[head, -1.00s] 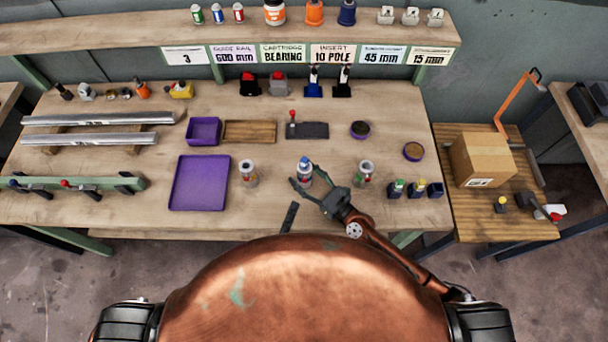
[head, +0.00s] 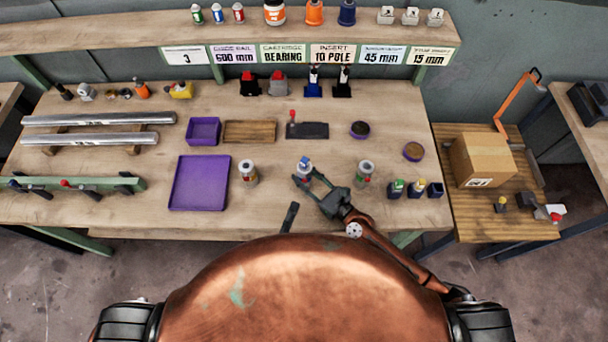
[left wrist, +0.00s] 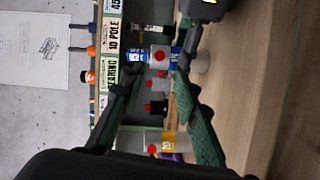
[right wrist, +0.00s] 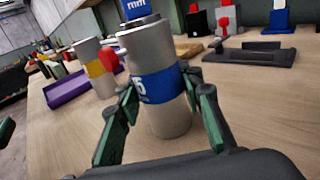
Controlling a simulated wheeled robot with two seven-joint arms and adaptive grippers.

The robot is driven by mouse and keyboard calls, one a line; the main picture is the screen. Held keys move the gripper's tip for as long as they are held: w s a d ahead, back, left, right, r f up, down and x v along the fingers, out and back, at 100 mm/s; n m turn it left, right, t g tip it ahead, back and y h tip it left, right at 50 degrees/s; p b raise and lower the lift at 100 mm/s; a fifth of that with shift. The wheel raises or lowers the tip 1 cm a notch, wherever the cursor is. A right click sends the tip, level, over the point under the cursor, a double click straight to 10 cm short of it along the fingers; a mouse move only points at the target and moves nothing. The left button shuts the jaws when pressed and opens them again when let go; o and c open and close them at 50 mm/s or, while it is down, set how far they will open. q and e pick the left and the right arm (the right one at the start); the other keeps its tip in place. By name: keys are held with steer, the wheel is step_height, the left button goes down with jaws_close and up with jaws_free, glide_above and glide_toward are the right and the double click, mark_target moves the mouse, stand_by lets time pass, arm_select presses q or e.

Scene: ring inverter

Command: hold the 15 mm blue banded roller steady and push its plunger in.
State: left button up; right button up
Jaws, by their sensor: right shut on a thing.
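The blue banded roller (head: 304,166) is a grey cylinder standing upright on the bench, with a blue top piece. Its blue band shows large in the right wrist view (right wrist: 158,88). A red plunger (left wrist: 160,56) on its side faces the left wrist camera. My right gripper (head: 305,179) is shut on the roller, one finger on each side of its body in the right wrist view. My left gripper (head: 291,212) is empty and low at the bench's front edge. Its fingers (left wrist: 156,78) are spread, with the roller ahead between them and apart from them.
A yellow-banded roller (head: 249,174) stands left of the blue one, and a red-marked roller (head: 365,172) stands right. A purple tray (head: 200,184) lies farther left. A dark fixture (head: 307,130) lies behind the blue roller.

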arm_select(q)
steer(key=shift+w+a+r, duration=0.1)
steer(key=shift+w, duration=0.05)
steer(key=shift+c, duration=1.4)
steer(key=w+a+r+m+t, duration=0.1)
steer(key=r+m, duration=0.1)
steer(key=w+a+r+m+t, duration=0.1)
steer(key=a+m, duration=0.1)
steer(key=w+a+r+m+t, duration=0.1)
steer(key=a+r+t, duration=0.1)
steer(key=shift+w+r+m, duration=0.1)
steer(key=shift+r+m, duration=0.25)
steer(key=shift+m, duration=0.05)
jaws_close()
step_height(320, 180, up, 4)
steer(key=s+a+m+g+h, duration=0.15)
steer(key=m+h, duration=0.55)
steer(key=m, duration=1.1)
steer(key=s+d+f+m+g, duration=0.1)
steer(key=s+f+m+g, duration=0.1)
steer(key=f+m, duration=0.3)
steer(key=s+d+f+m+g, duration=0.1)
steer(key=f+m+g, duration=0.3)
steer(key=m, duration=0.6)
steer(key=shift+s+f+m, duration=0.3)
steer(key=shift+s+f, duration=0.5)
steer(key=shift+s, duration=0.1)
